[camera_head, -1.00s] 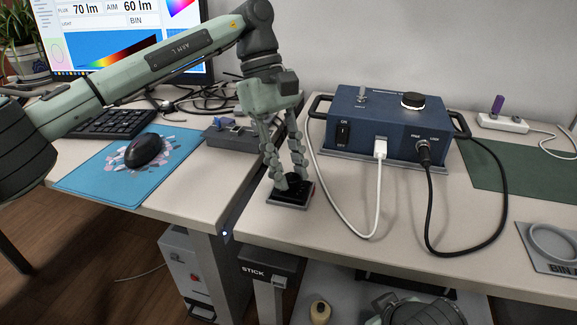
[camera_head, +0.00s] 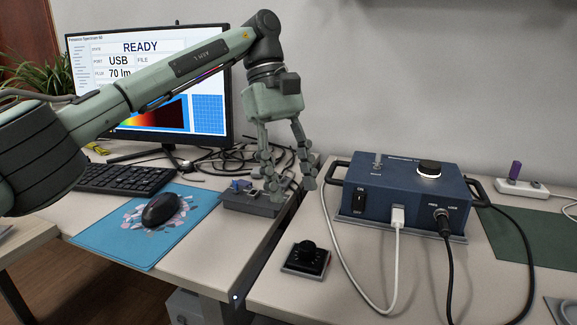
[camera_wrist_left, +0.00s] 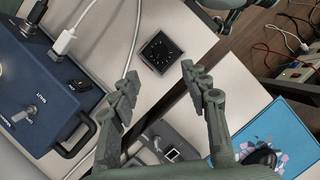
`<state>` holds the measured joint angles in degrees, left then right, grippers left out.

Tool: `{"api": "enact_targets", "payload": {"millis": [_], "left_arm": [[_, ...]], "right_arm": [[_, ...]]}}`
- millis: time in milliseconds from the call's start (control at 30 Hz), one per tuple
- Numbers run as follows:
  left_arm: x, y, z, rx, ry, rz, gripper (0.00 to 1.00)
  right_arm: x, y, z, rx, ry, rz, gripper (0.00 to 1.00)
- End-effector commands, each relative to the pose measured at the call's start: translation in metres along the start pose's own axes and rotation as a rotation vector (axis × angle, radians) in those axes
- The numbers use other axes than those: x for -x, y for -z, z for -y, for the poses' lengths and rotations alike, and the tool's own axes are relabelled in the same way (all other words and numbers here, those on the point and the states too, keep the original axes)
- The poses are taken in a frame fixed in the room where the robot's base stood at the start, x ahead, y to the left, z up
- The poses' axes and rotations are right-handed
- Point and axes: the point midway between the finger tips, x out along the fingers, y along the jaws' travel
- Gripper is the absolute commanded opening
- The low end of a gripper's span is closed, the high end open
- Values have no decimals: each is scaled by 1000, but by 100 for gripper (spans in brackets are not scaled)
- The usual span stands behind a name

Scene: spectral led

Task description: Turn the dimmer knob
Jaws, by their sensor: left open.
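A small black knob (camera_head: 307,252) stands on a dark square base on the desk, in front of the blue box. The same knob shows in the left wrist view (camera_wrist_left: 159,52), beyond the fingertips. My left gripper (camera_head: 290,188) is open and empty, raised above and behind the knob, apart from it. In the left wrist view its two fingers (camera_wrist_left: 158,75) are spread wide with nothing between them. My right gripper cannot be made out.
A white cable (camera_head: 362,290) and a black cable (camera_head: 446,275) run from the box across the desk. A grey device (camera_head: 252,203) lies beneath the left gripper. A monitor (camera_head: 150,85), keyboard (camera_head: 125,178) and mouse (camera_head: 160,208) on a blue mat stand left. A gap separates the desks.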

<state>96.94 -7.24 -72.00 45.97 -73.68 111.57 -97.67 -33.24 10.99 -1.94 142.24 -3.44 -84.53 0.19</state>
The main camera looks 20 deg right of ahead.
Motion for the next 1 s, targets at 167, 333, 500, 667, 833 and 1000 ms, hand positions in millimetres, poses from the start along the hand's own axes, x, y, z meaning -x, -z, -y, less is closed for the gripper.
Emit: {"api": "enact_targets", "payload": {"millis": [167, 333, 500, 667, 833, 1000], "left_arm": [[20, 0, 0, 1, 0, 0, 46], [24, 0, 0, 0, 1, 1, 46], [24, 0, 0, 0, 1, 1, 46], [24, 0, 0, 0, 1, 0, 46], [24, 0, 0, 0, 1, 1, 46], [24, 0, 0, 0, 1, 0, 46]], "right_arm": [[0, 0, 0, 0, 0, 1, 61], [0, 0, 0, 0, 0, 1, 61], [0, 0, 0, 0, -1, 1, 61], [0, 0, 0, 0, -1, 1, 61], [0, -1, 0, 0, -1, 2, 61], [0, -1, 0, 0, -1, 2, 61]]}}
